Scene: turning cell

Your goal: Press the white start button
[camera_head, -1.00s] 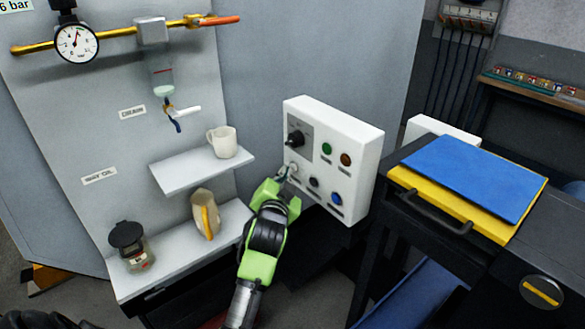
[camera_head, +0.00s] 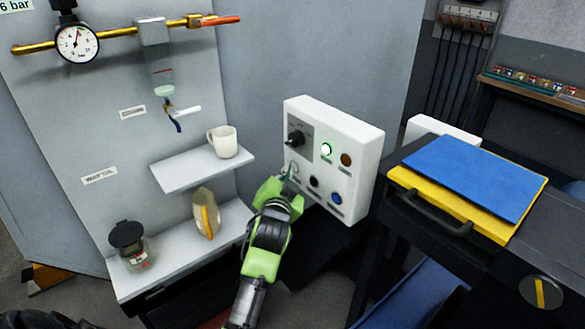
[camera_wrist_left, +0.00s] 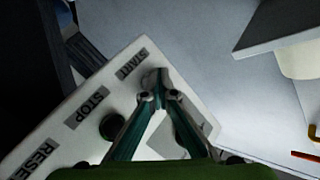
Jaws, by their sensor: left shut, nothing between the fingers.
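The white control box (camera_head: 360,200) is mounted on the grey panel. The white start button (camera_head: 293,167) is at its lower left, mostly covered by my left gripper (camera_head: 288,174). In the left wrist view, the closed fingertips (camera_wrist_left: 160,82) are at the button's place beside the START label (camera_wrist_left: 131,64). The button itself is hidden there, so I cannot see how far it is pushed in. The left gripper is shut and empty. A green lamp (camera_head: 326,149) on the box is lit. My right gripper is not in view.
The black stop button (camera_head: 314,182) and blue button (camera_head: 336,198) are close on the right; a black rotary knob (camera_head: 296,138) is above. Left are shelves with a white mug (camera_head: 224,142). A dark cabinet with a blue folder (camera_head: 475,175) stands right.

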